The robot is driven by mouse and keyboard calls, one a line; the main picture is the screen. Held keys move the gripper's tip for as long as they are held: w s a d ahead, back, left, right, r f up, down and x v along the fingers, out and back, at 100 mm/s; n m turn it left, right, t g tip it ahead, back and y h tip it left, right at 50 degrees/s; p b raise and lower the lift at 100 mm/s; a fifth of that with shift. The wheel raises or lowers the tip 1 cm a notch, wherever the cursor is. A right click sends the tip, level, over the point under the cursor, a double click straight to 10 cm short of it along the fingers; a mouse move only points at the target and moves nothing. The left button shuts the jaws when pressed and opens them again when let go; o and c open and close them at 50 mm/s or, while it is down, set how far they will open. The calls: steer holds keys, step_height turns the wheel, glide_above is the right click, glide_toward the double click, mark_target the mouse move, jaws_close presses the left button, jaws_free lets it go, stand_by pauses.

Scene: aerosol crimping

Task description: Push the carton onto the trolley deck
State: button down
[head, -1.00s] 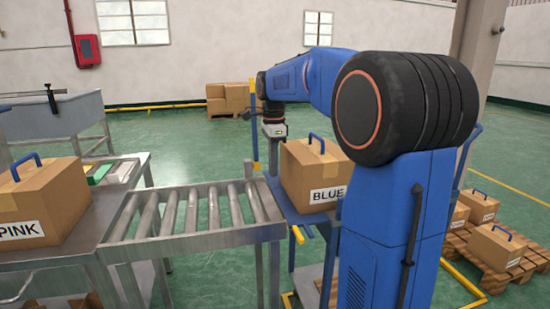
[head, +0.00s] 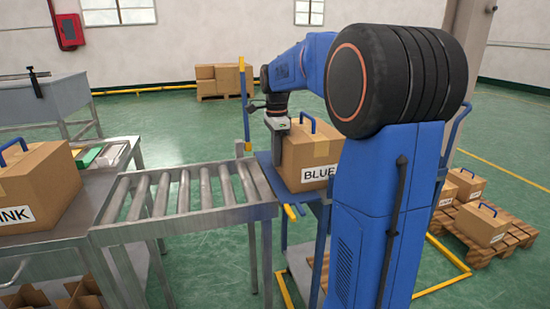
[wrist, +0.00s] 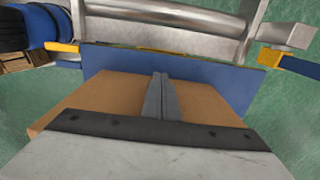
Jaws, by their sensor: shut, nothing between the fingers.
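The brown carton labelled BLUE (head: 306,154), with a blue handle on top, stands upright on the blue trolley deck (head: 268,168), just past the end of the roller conveyor. My gripper (head: 276,160) points down at the carton's left side and overlaps its edge in the head view; I cannot tell if they touch. In the wrist view my gripper's fingers (wrist: 160,95) are together, with the carton (wrist: 100,100) showing on both sides of them. The trolley deck (wrist: 222,68) shows beyond it. The carton's far side is hidden behind my arm in the head view.
The roller conveyor (head: 183,195) ends beside the deck. A carton labelled PINK (head: 38,185) stands on the metal table at left. A pallet (head: 507,236) with small cartons lies at right. A yellow-blue post (head: 246,108) stands behind the deck.

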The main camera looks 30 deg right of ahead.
steer(key=s+d, duration=0.2)
steer(key=d, duration=0.5)
steer(key=s+d, duration=0.2)
steer(key=d, duration=0.5)
steer(key=s+d, duration=0.2)
steer(key=d, duration=0.5)
steer(key=shift+s+d, duration=0.1)
steer(key=shift+d, duration=0.1)
steer(key=shift+a, duration=0.1)
